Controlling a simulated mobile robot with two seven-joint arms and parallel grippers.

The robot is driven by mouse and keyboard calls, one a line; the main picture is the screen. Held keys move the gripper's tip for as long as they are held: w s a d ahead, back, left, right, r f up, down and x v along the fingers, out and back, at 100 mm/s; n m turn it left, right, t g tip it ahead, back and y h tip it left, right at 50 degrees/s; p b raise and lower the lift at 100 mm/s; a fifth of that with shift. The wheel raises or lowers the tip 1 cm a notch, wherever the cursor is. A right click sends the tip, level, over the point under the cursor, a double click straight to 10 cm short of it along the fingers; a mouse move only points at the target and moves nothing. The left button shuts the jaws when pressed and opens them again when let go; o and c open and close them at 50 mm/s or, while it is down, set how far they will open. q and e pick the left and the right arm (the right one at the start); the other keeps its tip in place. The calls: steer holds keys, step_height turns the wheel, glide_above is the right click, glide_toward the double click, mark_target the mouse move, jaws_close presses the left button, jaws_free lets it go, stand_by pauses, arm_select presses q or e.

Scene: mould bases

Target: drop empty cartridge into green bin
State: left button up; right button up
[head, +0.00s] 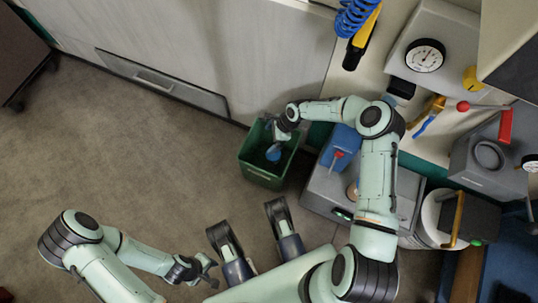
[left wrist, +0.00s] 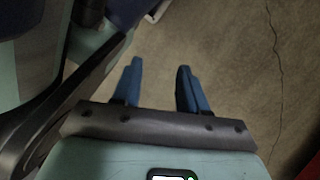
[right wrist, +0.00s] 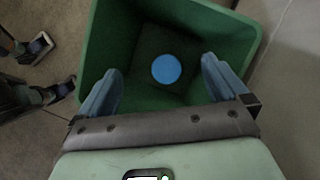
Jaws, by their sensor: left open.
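The green bin (head: 262,176) stands on the floor against the grey cabinet. It fills much of the right wrist view (right wrist: 92,50). A blue round thing, seemingly the cartridge (head: 273,153), is inside the bin, and it shows as a blue disc (right wrist: 166,69) between and beyond my right fingers. I cannot tell whether it touches the bin's bottom. My right gripper (right wrist: 160,85) is open and empty, over the bin's opening. My left gripper (head: 207,268) is open and empty above bare floor, far from the bin; its spread fingers show in the left wrist view (left wrist: 158,88).
A grey machine (head: 320,195) with a blue block (head: 341,147) stands right of the bin, under my right arm. A bench with a gauge (head: 425,55) and a coiled blue hose (head: 355,17) is at the upper right. The floor left of the bin is clear.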

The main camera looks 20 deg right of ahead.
arm_select(q)
steer(key=shift+t, duration=0.9)
steer(key=w+r+p, duration=0.1)
steer(key=w, duration=0.2)
steer(key=w+r+p, duration=0.1)
steer(key=w, duration=0.1)
steer(key=shift+d+r+p, duration=0.3)
arm_select(e)
steer(key=v, duration=0.7)
steer(key=shift+r, duration=0.2)
arm_select(q)
steer(key=shift+s, duration=0.1)
arm_select(e)
steer(key=shift+s+d, duration=0.1)
steer(key=shift+s, duration=0.05)
